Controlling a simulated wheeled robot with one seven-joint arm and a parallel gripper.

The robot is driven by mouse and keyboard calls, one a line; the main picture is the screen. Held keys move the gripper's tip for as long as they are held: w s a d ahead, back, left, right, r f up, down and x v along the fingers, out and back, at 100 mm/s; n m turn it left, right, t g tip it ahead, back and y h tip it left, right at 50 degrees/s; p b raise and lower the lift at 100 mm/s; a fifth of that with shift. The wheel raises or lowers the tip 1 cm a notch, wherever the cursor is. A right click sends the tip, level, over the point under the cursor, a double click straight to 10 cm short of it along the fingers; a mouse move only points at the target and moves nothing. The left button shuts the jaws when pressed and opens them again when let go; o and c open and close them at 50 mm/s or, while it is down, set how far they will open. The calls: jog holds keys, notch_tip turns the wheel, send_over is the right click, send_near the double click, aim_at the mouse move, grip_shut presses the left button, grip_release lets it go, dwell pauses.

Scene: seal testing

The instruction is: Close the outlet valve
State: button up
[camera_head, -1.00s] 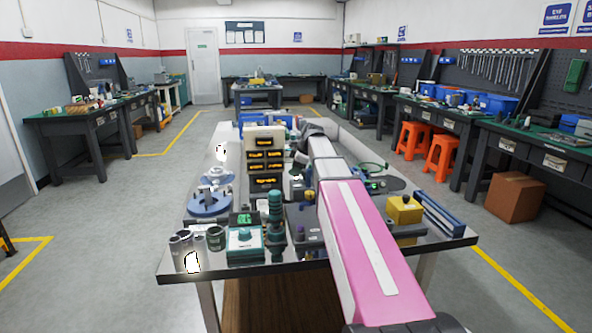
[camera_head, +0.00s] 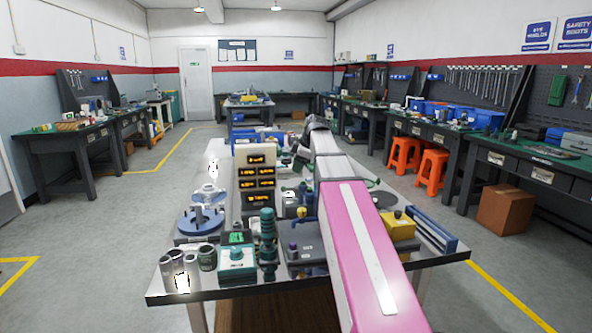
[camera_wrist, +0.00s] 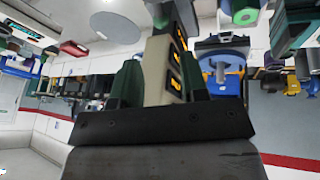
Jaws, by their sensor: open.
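My gripper (camera_wrist: 161,70) is open in the wrist view, its two dark green fingers apart. The beige display panel with orange readouts shows between and beyond the fingers; I see no object clamped. In the head view this panel (camera_head: 247,178) stands upright on the metal bench (camera_head: 210,284). My arm reaches over the bench to the right of the panel; the gripper's fingers cannot be made out there. A teal stacked fitting (camera_head: 268,243) and a teal box with a knob (camera_head: 238,262) stand at the bench front. I cannot tell which part is the outlet valve.
A blue round fixture (camera_head: 200,220) and metal cylinders (camera_head: 172,272) stand left on the bench. A yellow block (camera_head: 398,225) and blue rails (camera_head: 437,232) are at its right. Orange stools (camera_head: 432,168) and a cardboard box (camera_head: 505,210) stand on the right floor.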

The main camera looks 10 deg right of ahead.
dwell(0.3)
jog(key=x, duration=1.1)
jog(key=shift+w+a+r, duration=0.1)
jog(key=shift+a, duration=0.35)
